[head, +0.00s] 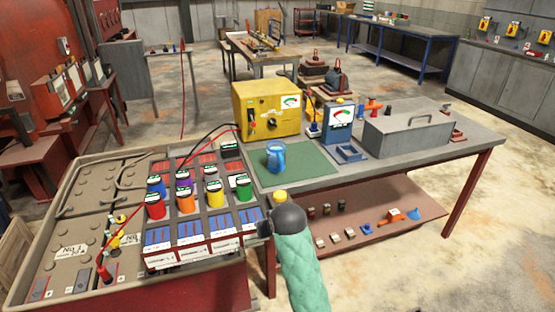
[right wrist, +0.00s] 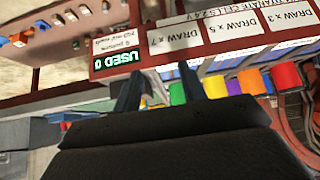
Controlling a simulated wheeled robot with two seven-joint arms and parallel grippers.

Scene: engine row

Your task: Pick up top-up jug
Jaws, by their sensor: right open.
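The top-up jug (head: 276,157) is a small blue jug standing upright on a green mat (head: 305,167) on the grey workbench, in front of the yellow box. My right gripper (head: 265,228) is low at the front edge of the tray, well in front of the jug and apart from it. In the right wrist view my right gripper (right wrist: 160,76) shows two dark fingers spread apart with nothing held. The jug does not show clearly in the right wrist view. My left gripper is not in view.
Coloured canisters (head: 198,191) stand in a tray (head: 62,162) left of the mat. A yellow meter box (head: 266,105), a blue meter (head: 338,122) and a grey toolbox (head: 408,135) stand behind and right.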

